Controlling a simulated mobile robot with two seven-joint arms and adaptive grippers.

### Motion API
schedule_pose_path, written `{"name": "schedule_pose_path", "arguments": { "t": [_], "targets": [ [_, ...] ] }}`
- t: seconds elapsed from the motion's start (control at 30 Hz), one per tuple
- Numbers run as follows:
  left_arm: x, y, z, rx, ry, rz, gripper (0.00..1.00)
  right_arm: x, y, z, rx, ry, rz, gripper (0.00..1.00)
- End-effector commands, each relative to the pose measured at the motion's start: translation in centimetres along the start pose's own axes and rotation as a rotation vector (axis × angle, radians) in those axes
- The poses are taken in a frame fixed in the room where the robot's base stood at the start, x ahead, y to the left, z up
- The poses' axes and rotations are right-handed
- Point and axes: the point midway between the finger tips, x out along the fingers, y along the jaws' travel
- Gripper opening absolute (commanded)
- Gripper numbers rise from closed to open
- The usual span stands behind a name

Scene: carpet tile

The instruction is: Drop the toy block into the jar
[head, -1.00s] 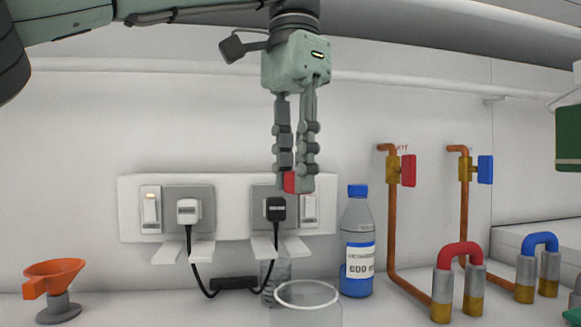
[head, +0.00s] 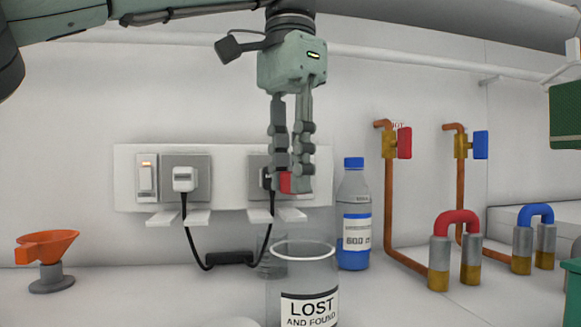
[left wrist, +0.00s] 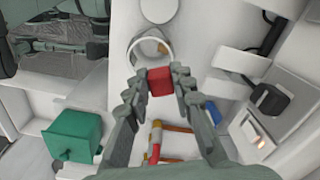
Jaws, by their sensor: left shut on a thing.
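A red toy block (head: 285,182) is held between the fingertips of my left gripper (head: 290,184), which points straight down. In the left wrist view the block (left wrist: 160,81) sits between both fingers. The clear jar (head: 304,275) stands on the counter below, with an open round rim and a "LOST AND FOUND" label. The block hangs above the jar's rim in the head view, apart from it. In the left wrist view the jar's rim (left wrist: 136,48) lies just beyond the block. My right gripper is not in view.
A bottle with a blue cap (head: 354,215) stands right of the jar. Wall sockets with plugs and a black cord (head: 188,245) are behind. An orange funnel (head: 47,247) is at left. Copper pipes (head: 390,215) and a red-handled shackle shape (head: 456,225) are at right.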

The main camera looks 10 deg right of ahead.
Motion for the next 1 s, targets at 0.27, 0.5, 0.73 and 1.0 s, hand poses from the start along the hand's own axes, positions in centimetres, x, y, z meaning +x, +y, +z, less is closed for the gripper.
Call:
{"name": "schedule_pose_path", "arguments": {
  "t": [0.27,0.5,0.73,1.0],
  "targets": [
    [0.13,0.01,-0.01,0.000,0.000,0.000,0.10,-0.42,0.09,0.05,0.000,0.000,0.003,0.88],
    [0.13,0.01,-0.01,0.000,0.000,0.000,0.42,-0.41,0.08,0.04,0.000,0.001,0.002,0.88],
    [0.13,0.01,-0.01,0.000,0.000,0.000,0.47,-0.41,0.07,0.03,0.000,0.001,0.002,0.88],
    [0.13,0.01,-0.01,0.000,0.000,0.000,0.47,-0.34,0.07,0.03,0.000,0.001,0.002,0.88]
  ]
}}
